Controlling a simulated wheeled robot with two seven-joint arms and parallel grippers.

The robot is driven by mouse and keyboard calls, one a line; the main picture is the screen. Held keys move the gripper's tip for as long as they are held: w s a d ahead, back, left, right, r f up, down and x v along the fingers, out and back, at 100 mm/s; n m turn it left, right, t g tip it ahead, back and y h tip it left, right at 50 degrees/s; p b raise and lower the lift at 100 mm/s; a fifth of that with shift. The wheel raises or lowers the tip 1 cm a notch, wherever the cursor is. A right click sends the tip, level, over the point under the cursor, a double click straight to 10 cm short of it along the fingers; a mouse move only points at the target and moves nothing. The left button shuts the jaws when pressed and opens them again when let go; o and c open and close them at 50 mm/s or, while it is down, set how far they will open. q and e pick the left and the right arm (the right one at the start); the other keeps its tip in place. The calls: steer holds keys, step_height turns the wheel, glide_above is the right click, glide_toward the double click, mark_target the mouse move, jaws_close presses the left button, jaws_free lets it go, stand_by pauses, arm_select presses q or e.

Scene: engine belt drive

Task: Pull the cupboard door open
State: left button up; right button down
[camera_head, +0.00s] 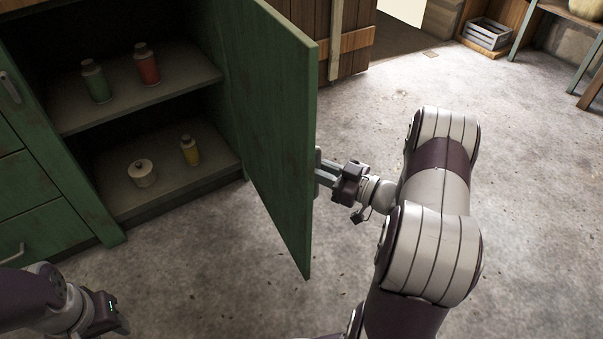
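The green cupboard door (268,120) stands wide open, swung out from the cupboard (75,190) on its right side. Its inner face is toward me. My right gripper (322,172) is at the door's outer side, by its free edge, at what looks like a grey handle. The fingertips are partly hidden behind the door edge, so I cannot tell whether they are closed on the handle. My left gripper (112,318) is low at the bottom left, apart from the cupboard and door; its fingers are not clearly visible.
Inside the cupboard are a green bottle (96,82), a red bottle (146,64), a yellow bottle (190,150) and a white pot (142,173). Drawers (30,185) are at left. A grey crate (487,34) stands far right. The concrete floor (530,180) is clear at right.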

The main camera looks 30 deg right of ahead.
steer(key=shift+w+d+r, duration=0.1)
steer(key=shift+w+d, duration=0.05)
steer(key=shift+d, duration=0.2)
steer(key=c, duration=1.3)
jaws_free()
steer(key=shift+o, duration=0.7)
steer(key=shift+w+a, duration=0.1)
steer(key=shift+w, duration=0.1)
steer(key=shift+s, duration=0.1)
steer(key=p+v, duration=0.5)
steer(key=v, duration=0.7)
steer(key=shift+s, duration=0.3)
